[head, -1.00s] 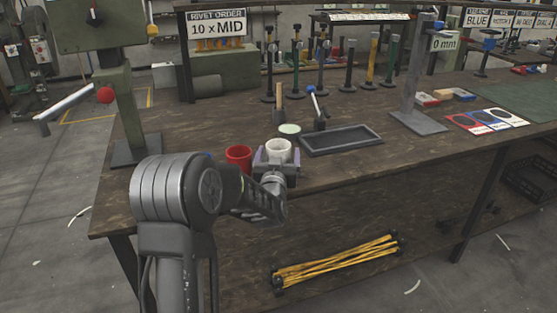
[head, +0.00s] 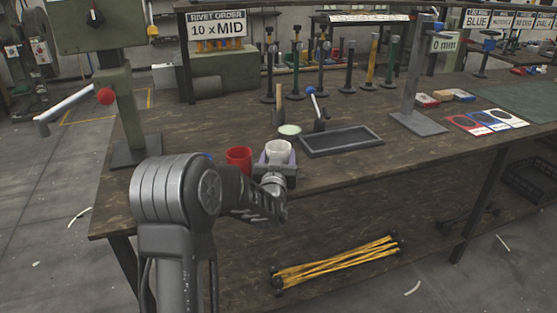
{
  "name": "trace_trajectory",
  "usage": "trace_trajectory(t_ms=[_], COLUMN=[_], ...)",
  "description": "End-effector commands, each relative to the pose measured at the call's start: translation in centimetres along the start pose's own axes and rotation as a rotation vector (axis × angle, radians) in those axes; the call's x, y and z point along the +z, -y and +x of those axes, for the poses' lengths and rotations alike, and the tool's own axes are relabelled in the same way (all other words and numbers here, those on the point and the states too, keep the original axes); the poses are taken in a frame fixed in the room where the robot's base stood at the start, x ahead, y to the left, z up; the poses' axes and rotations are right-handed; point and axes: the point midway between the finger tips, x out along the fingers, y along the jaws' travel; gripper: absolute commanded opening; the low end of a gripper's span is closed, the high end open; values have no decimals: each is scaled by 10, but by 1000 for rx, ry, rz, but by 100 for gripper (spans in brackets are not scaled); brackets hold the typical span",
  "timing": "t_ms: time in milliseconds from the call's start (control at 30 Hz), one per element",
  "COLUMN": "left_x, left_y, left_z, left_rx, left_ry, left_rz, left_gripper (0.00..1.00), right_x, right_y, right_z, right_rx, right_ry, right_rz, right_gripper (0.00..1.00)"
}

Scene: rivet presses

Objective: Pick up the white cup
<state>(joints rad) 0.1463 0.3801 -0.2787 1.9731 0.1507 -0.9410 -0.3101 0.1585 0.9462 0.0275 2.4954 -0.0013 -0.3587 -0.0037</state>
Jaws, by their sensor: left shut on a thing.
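The white cup (head: 279,151) stands upright near the front edge of the workbench, in the middle of the head view. My left gripper (head: 277,160) is at the cup, with its fingers on either side, shut on it. The gripper hides the lower part of the cup, so I cannot tell whether its base touches the bench. My right gripper is not in view.
A red cup (head: 239,158) stands close to the left of the white cup. A pale green round item (head: 290,131) is behind it. A dark tray (head: 340,140) lies to the right. The brown bench (head: 400,165) is bare right of the gripper.

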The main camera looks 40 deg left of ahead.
Motion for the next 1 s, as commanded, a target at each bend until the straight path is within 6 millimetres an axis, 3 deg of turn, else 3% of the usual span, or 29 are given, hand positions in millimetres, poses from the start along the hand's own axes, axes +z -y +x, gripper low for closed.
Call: trace_trajectory(t_ms=[267,700,1000], left_x=[-16,-93,-101], left_y=[0,0,0], left_z=[0,0,0], left_rx=[0,0,0], left_ry=[-4,-2,0], left_rz=[-1,-1,0], left_gripper=[18,18,18], right_x=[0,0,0], right_y=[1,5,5], right_z=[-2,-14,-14], right_rx=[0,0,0], right_ry=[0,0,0], right_rz=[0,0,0], right_gripper=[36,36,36])
